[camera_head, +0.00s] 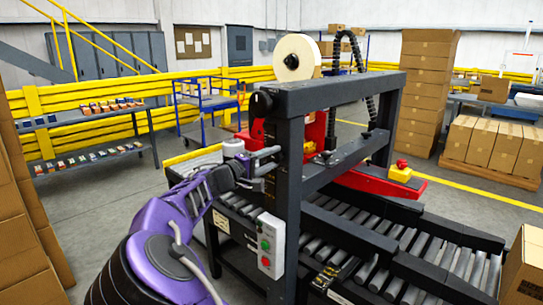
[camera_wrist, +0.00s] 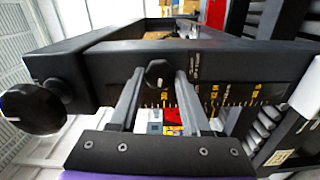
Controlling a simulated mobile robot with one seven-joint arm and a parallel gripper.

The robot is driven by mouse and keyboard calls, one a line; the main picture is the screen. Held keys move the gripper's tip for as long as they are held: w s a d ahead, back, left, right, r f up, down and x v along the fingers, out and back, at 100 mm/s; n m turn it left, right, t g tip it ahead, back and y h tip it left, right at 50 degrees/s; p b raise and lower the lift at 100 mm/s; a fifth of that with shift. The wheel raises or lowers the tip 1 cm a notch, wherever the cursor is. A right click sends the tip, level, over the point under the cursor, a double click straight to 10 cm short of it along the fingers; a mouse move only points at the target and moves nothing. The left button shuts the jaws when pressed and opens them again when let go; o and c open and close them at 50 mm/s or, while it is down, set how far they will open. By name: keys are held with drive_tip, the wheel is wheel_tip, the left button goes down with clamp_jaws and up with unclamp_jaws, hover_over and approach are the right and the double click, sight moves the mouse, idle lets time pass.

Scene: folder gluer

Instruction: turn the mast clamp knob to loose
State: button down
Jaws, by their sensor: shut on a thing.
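The mast clamp knob, a small dark round knob (camera_wrist: 158,74), sits on the face of the black mast, beside a printed yellow scale (camera_wrist: 215,97), in the wrist view. My gripper (camera_wrist: 160,73) has one grey finger on each side of this knob and is shut on it. In the head view my gripper (camera_head: 278,160) reaches the black upright post (camera_head: 291,185) from the left, and the knob itself is hidden there. Which way the knob is turned is hard to tell.
A larger black knob (camera_wrist: 33,108) juts out left of my fingers; in the head view it shows at the post's top (camera_head: 262,103). A grey button box (camera_head: 270,245) hangs below. A roller conveyor (camera_head: 375,265) runs to the right. A tape roll (camera_head: 297,58) sits above.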

drive_tip(key=shift+n, duration=0.5)
idle(0.3)
drive_tip(key=shift+c, duration=2)
unclamp_jaws()
drive_tip(key=v, duration=1.7)
drive_tip(key=shift+a+p, duration=0.2)
drive_tip(key=shift+p, duration=0.2)
drive_tip(key=shift+s, duration=0.15)
